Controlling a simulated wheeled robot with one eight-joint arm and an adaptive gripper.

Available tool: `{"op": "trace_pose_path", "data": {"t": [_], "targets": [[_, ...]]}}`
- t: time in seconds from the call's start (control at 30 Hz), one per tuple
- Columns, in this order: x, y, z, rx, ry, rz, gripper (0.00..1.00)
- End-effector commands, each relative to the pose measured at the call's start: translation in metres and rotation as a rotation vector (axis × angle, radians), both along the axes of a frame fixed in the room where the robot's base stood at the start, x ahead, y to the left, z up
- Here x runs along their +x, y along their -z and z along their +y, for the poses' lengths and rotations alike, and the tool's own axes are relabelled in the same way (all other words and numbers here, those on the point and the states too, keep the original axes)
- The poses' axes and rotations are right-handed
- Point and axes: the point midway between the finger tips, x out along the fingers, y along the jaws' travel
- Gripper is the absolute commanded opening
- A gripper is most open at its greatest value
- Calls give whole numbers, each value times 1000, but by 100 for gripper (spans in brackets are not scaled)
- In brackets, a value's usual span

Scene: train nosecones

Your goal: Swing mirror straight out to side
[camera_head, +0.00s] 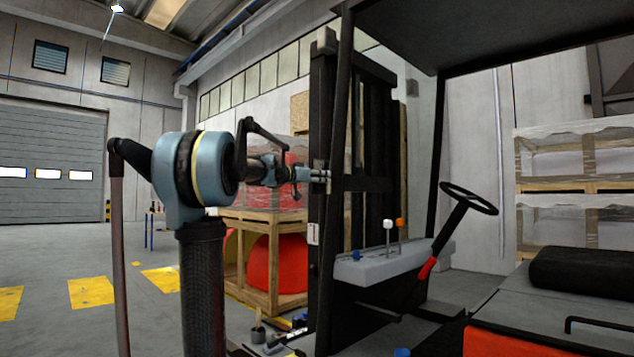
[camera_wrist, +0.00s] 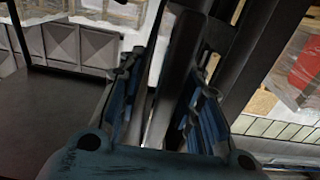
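I cannot clearly make out a mirror in either view. The forklift's dark front post (camera_head: 340,120) rises to its roof (camera_head: 450,35). My gripper (camera_head: 325,178) is level with the middle of this post, close to its left side. In the wrist view my gripper (camera_wrist: 166,72) has its blue-padded fingers spread apart. A dark grey bar (camera_wrist: 182,50) runs through the gap between them. I cannot tell whether this bar is the post or a mirror part, or whether a finger touches it.
The black mast (camera_head: 372,140) stands just behind the post. The steering wheel (camera_head: 469,198), control levers (camera_head: 389,228) and seat (camera_head: 585,275) are to the right. A wooden crate with red contents (camera_head: 272,262) is behind my arm. The floor at left (camera_head: 60,265) is clear.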

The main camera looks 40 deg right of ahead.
Motion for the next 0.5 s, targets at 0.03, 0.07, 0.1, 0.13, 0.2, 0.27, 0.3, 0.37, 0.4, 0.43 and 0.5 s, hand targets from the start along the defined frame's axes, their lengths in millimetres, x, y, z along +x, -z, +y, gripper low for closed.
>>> {"op": "trace_pose_path", "data": {"t": [0.03,0.07,0.1,0.13,0.2,0.27,0.3,0.37,0.4,0.43,0.5], "targets": [[0,0,0,0,0,0,32],[0,0,0,0,0,0,32],[0,0,0,0,0,0,32],[0,0,0,0,0,0,32],[-1,0,3,0,0,0,32],[-1,0,8,0,-1,0,32],[-1,0,12,0,-2,0,32],[-2,1,21,0,-2,0,32],[-4,1,28,0,-2,0,32],[-4,1,33,0,-3,0,32],[-6,1,47,0,-3,0,32]]}}
